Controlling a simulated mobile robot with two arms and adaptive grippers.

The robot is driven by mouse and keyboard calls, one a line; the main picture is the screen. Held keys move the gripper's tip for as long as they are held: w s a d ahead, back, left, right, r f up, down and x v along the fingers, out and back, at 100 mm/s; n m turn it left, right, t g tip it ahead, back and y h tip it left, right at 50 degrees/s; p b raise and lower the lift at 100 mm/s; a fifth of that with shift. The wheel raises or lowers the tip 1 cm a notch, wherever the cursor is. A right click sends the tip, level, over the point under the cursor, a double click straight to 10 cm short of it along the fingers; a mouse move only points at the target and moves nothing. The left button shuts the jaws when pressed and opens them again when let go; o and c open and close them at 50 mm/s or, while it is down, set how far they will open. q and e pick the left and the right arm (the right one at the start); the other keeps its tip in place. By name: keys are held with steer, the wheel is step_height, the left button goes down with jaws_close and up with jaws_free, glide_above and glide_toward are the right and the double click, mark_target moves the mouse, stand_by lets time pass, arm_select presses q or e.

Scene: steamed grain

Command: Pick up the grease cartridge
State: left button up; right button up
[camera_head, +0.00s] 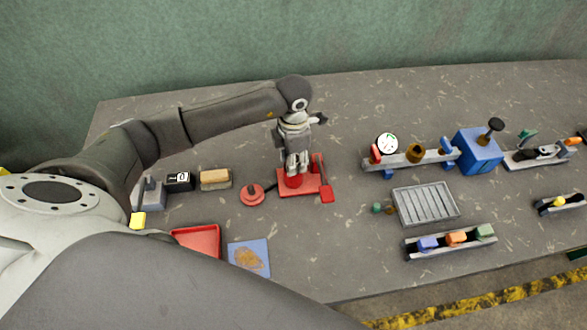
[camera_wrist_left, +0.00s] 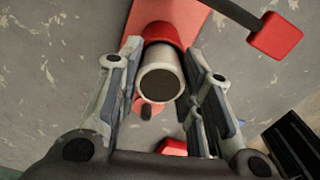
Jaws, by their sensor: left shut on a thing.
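The grease cartridge (camera_wrist_left: 160,78) is a pale grey cylinder with a dark round end. In the left wrist view it stands in the red socket of a red stand (camera_wrist_left: 172,22), between the fingers of my left gripper (camera_wrist_left: 165,88). In the head view my left gripper (camera_head: 297,166) points down over the red stand (camera_head: 313,184) and hides most of the cartridge. The gripper is shut on the cartridge, whose lower end is at the red socket; I cannot tell whether it is lifted. My right gripper is not in view.
Left of the stand are a red round piece (camera_head: 252,195), a tan block (camera_head: 215,179) and a black box (camera_head: 179,181). A red tray (camera_head: 198,236) and a blue mat (camera_head: 249,262) lie in front. A gauge rail (camera_head: 433,158), grey grate (camera_head: 426,204) and blue box (camera_head: 478,153) stand right.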

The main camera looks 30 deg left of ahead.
arm_select(q)
jaws_close()
steer(key=shift+w+r, duration=0.1)
steer(key=shift+r, duration=0.3)
step_height(320, 180, up, 8)
steer(key=b, duration=0.3)
steer(key=shift+r+b, duration=0.25)
steer(key=shift+b, duration=0.05)
steer(key=shift+r, duration=0.35)
